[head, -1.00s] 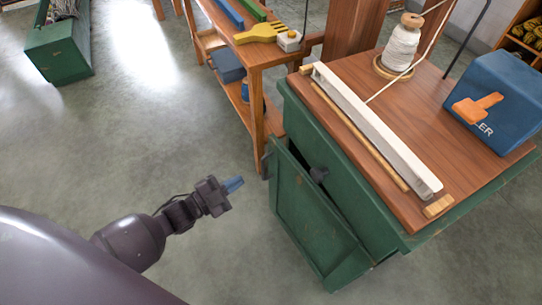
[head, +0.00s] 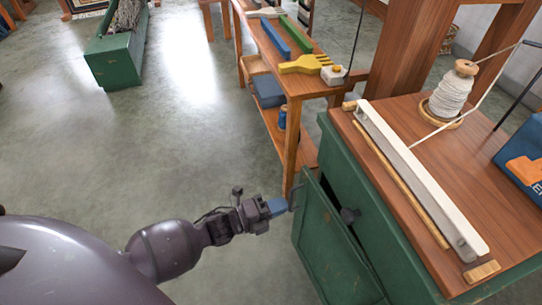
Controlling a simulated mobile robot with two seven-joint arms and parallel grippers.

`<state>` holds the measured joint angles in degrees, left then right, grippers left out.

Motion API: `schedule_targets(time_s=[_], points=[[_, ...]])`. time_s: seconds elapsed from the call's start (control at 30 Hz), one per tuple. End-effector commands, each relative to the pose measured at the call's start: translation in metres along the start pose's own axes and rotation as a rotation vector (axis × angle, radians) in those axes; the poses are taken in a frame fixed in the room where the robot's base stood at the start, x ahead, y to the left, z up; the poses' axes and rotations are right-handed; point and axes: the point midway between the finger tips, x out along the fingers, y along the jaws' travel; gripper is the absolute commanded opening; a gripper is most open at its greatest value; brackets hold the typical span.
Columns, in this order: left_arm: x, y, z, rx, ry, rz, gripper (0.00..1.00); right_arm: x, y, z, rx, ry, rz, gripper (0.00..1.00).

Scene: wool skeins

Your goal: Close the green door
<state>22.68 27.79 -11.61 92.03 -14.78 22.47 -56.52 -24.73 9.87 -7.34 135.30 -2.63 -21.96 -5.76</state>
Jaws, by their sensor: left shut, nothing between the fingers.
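The green door (head: 335,256) is on the front of a green cabinet (head: 385,215) with a wooden top. The door stands ajar, with a dark gap between it and the cabinet body. A dark knob (head: 350,215) shows at the gap. A small dark metal piece (head: 297,196) is at the door's upper left edge. My left gripper (head: 277,207) has blue fingertips, is shut and empty, and sits just left of the door's upper left edge. I cannot tell whether it touches the door. My right gripper is out of view.
The cabinet top carries a long white bar (head: 420,180), a white thread spool (head: 450,95) and a blue box (head: 525,160). A wooden shelf table (head: 292,130) with a yellow comb-like tool (head: 304,65) stands behind the door.

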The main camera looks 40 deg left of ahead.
Motion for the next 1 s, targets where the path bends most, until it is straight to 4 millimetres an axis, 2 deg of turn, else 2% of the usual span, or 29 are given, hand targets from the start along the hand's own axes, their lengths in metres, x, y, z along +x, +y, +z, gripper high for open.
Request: schedule_targets(time_s=[0.3,0.5,0.7,1.0], points=[[0.054,0.004,-0.001,-0.004,0.001,0.003,0.0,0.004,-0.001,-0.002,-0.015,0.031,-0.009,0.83],[0.077,0.004,-0.001,-0.002,0.0,0.004,0.0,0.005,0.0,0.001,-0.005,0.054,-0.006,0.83],[0.087,0.001,0.0,-0.002,0.0,0.002,0.0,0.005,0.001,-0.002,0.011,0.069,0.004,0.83],[0.088,0.0,0.0,-0.001,0.0,0.001,0.0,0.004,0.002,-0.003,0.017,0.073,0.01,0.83]])
